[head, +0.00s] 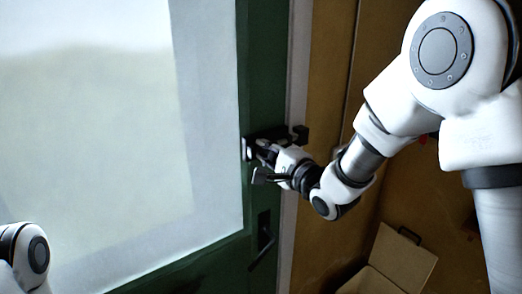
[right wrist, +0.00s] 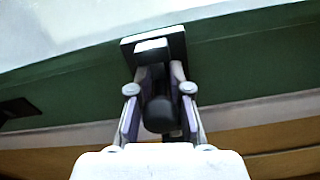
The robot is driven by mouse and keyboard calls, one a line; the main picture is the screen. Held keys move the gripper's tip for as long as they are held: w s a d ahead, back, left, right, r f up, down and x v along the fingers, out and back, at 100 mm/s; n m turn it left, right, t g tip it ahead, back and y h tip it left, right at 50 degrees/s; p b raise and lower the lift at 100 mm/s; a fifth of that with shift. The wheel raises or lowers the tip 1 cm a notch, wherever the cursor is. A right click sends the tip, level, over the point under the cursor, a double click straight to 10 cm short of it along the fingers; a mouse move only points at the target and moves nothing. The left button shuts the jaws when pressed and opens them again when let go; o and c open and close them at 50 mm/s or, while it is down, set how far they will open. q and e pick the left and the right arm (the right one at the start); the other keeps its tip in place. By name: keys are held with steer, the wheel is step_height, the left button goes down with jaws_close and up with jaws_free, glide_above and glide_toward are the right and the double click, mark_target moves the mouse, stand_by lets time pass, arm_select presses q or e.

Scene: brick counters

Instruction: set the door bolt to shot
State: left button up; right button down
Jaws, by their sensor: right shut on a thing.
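The dark door bolt (head: 252,146) is mounted on the green frame of a glazed door (head: 261,60), near its right edge. A small black keeper (head: 300,133) sits on the pale jamb to the right. My right gripper (head: 262,162) is at the bolt, reaching in from the right. In the right wrist view its fingers (right wrist: 158,88) are shut around the bolt's dark knob, in front of the black bolt plate (right wrist: 174,44). The gripper partly hides the bar, so I cannot tell how far it reaches into the keeper. My left gripper is out of view; only part of my left arm shows.
A black door handle (head: 263,240) is below the bolt on the same frame. A brown wall (head: 330,70) stands to the right of the jamb. An open tan box (head: 405,258) is low at the right.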

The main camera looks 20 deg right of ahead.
steer(key=d, duration=0.1)
steer(key=w+d, duration=0.1)
steer(key=shift+d, duration=0.3)
steer(key=shift+w+d, duration=0.15)
steer(key=shift+d, duration=0.2)
steer(key=shift+a, duration=0.15)
steer(key=c, duration=1.4)
jaws_free()
steer(key=shift+o, duration=1)
steer(key=v, duration=1.2)
steer(key=shift+d, duration=0.3)
